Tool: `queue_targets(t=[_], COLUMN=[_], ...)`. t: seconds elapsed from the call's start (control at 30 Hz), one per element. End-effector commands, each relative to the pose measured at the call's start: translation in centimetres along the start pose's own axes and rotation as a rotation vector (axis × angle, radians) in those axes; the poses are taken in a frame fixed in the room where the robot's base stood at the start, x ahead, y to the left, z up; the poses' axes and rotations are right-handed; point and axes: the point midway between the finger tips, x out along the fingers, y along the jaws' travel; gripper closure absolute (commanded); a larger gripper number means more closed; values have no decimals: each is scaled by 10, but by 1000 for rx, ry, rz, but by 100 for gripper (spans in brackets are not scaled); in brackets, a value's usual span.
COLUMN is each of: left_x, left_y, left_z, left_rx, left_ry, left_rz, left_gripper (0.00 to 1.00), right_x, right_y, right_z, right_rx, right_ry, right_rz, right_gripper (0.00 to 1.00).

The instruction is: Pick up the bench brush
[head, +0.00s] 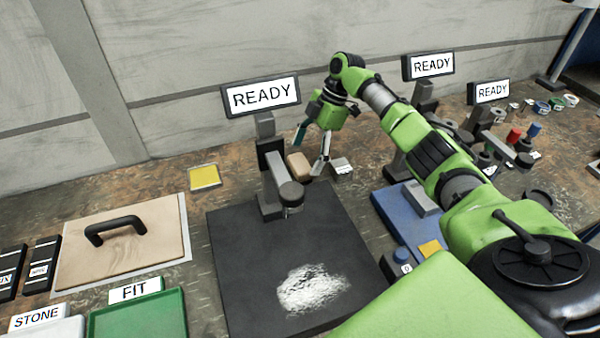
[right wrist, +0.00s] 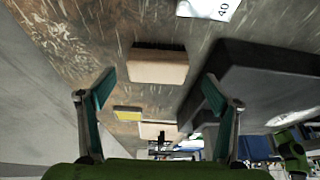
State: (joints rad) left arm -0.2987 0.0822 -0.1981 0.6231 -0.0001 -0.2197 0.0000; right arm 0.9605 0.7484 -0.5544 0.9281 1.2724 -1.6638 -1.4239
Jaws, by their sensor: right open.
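The bench brush (head: 299,166) is a tan block lying on the bench behind the left microscope stand. In the right wrist view the brush (right wrist: 158,70) shows dark bristles along its far edge. No contact with the brush is visible. My left gripper is not in view.
The microscope stand (head: 266,160) with a READY sign and black base (head: 235,240) is beside the brush. A yellow pad (head: 204,177) lies to the left, with free bench between. White powder (head: 311,289) is on the base.

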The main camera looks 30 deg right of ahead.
Motion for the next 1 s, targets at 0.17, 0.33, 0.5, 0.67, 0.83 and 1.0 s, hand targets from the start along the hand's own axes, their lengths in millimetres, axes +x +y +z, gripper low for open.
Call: queue_targets(t=[0.17, 0.33, 0.5, 0.67, 0.83, 1.0], left_x=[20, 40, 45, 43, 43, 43], left_y=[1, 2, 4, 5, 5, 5], left_z=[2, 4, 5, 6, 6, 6], left_rx=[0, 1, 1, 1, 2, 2], left_ry=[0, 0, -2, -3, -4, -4], left_rz=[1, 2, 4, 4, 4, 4], left_gripper=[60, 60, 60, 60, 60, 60], right_x=[20, 42, 50, 48, 48, 48], right_y=[2, 4, 4, 3, 3, 3], right_z=[1, 1, 0, -1, -1, -1], right_rx=[0, -1, 0, 1, 1, 0], right_ry=[1, -1, 0, 0, 0, 0], right_rz=[1, 0, 0, 0, 0, 0], right_gripper=[18, 18, 18, 18, 54, 60])
